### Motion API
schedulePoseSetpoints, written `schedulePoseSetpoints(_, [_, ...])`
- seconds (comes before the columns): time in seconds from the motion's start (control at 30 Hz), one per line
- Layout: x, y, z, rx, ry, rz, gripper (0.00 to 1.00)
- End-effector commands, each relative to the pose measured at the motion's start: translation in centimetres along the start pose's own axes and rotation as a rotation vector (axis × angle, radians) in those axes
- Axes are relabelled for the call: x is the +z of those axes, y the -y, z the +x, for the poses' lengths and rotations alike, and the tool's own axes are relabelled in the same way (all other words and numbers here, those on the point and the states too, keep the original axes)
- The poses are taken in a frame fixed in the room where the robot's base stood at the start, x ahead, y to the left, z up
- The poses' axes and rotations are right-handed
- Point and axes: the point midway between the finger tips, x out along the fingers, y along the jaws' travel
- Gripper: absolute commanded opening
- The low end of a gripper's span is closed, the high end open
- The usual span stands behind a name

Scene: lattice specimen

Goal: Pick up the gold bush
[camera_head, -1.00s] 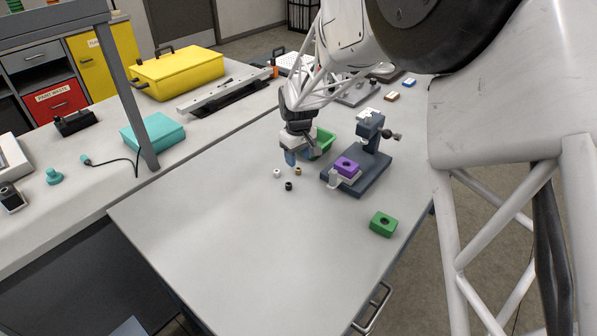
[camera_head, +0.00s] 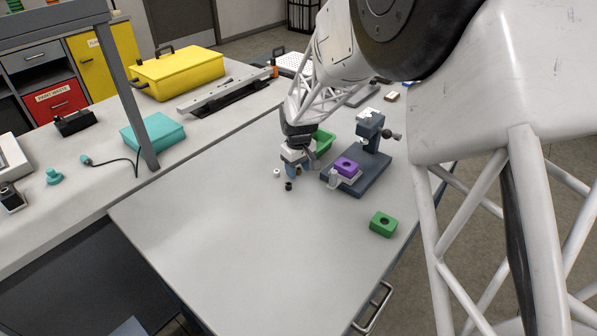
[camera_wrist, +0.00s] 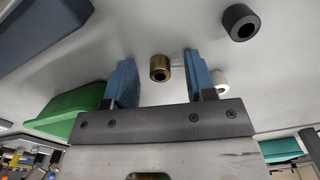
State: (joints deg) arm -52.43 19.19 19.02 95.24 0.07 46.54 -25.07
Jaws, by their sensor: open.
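The gold bush (camera_wrist: 160,68) stands on the table. In the wrist view it shows between the two blue fingers of my gripper (camera_wrist: 159,58), with a gap on each side and nothing gripped. In the head view my gripper (camera_head: 297,170) is low over the table and largely hides the gold bush. A black bush (camera_wrist: 240,22) and a white bush (camera_wrist: 220,82) are close by, outside the fingers. The black bush (camera_head: 288,186) and the white bush (camera_head: 277,173) also show in the head view.
A green bin (camera_head: 323,142) stands just behind my gripper. A dark press (camera_head: 367,165) with a purple block (camera_head: 346,167) on it stands to the right. A green block (camera_head: 383,224) lies nearer the front. The left and front of the table (camera_head: 220,240) are clear.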

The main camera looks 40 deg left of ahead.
Motion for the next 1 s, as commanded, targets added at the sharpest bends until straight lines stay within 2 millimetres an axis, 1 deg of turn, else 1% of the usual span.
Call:
schedulePoseSetpoints(0.03, [0.0,0.0,0.0,0.0,0.0,0.0,0.5])
schedulePoseSetpoints(0.07, [0.0,0.0,0.0,0.0,0.0,0.0,0.47])
schedulePoseSetpoints(0.2, [0.0,0.0,0.0,0.0,0.0,0.0,0.26])
schedulePoseSetpoints(0.37, [0.0,0.0,0.0,0.0,0.0,0.0,0.01])
schedulePoseSetpoints(0.4, [0.0,0.0,0.0,0.0,0.0,0.0,0.0])
schedulePoseSetpoints(0.77, [0.0,0.0,-0.3,0.0,0.0,0.0,0.0])
schedulePoseSetpoints(0.87, [0.0,0.0,-0.8,0.0,0.0,0.0,0.0])
schedulePoseSetpoints(1.0, [0.0,0.0,-2.0,0.001,-0.001,0.0,0.0])
